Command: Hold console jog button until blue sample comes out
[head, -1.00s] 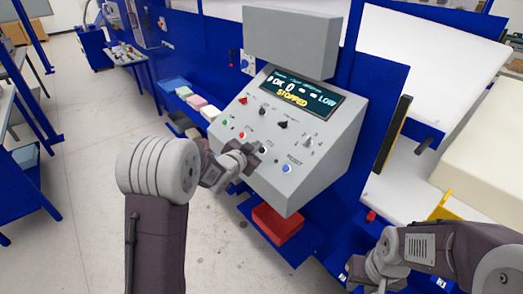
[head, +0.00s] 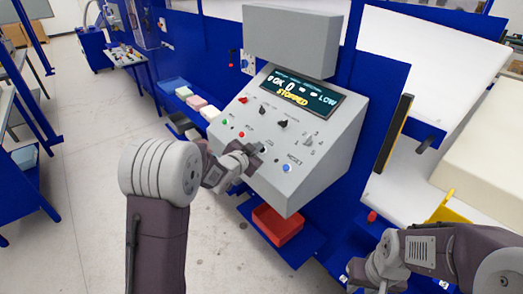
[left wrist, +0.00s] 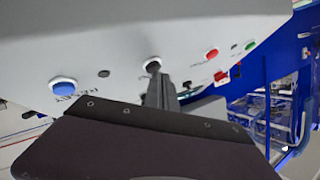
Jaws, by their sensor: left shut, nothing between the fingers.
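The grey console (head: 325,160) has a slanted panel. Its screen (head: 300,88) reads OK, 0, LOW and, in yellow, STOPPED. My left gripper (head: 257,150) is shut and empty at the panel's lower edge, between a red button (head: 242,134) and the blue RESET button (head: 287,168). In the left wrist view, my closed fingertips (left wrist: 157,78) overlap the lower edge of a dark, pale-ringed button (left wrist: 152,64). I cannot tell whether they press it. My right gripper (head: 364,278) is low at the right, its fingertips unclear. No blue sample shows in the red tray (head: 279,224).
A red-tipped knob (head: 372,216) and a yellow bracket (head: 445,212) are near my right arm. Blue machine walls stand behind. Open grey floor (head: 75,190) lies at the left.

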